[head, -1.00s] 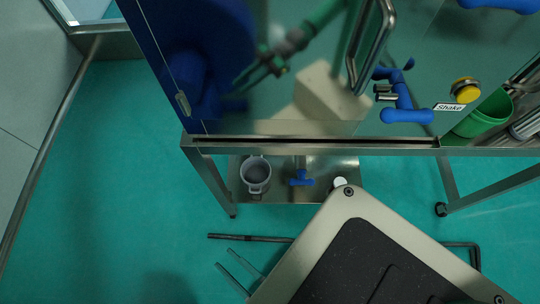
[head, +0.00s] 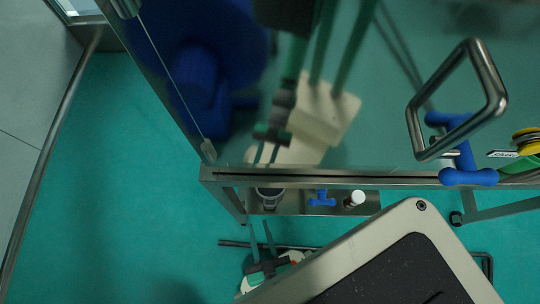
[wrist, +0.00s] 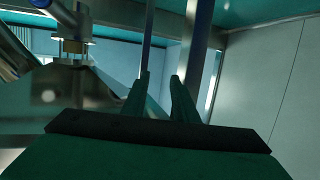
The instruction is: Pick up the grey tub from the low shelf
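The grey tub (head: 269,198) stands on the steel low shelf (head: 295,208) under the bench, at the shelf's left end. Its upper part is hidden by the bench edge above. My gripper (head: 262,238) is below and in front of the tub in the head view, its fingers pointing toward the shelf. The fingers are apart with nothing between them, as the wrist view (wrist: 160,92) also shows. I cannot make out the tub in the wrist view.
A blue valve (head: 321,198) and a small white-topped cylinder (head: 354,199) are right of the tub. The bench's front rail (head: 330,177) runs above, under a glass front with a steel handle (head: 418,120). Green floor (head: 120,200) is free on the left.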

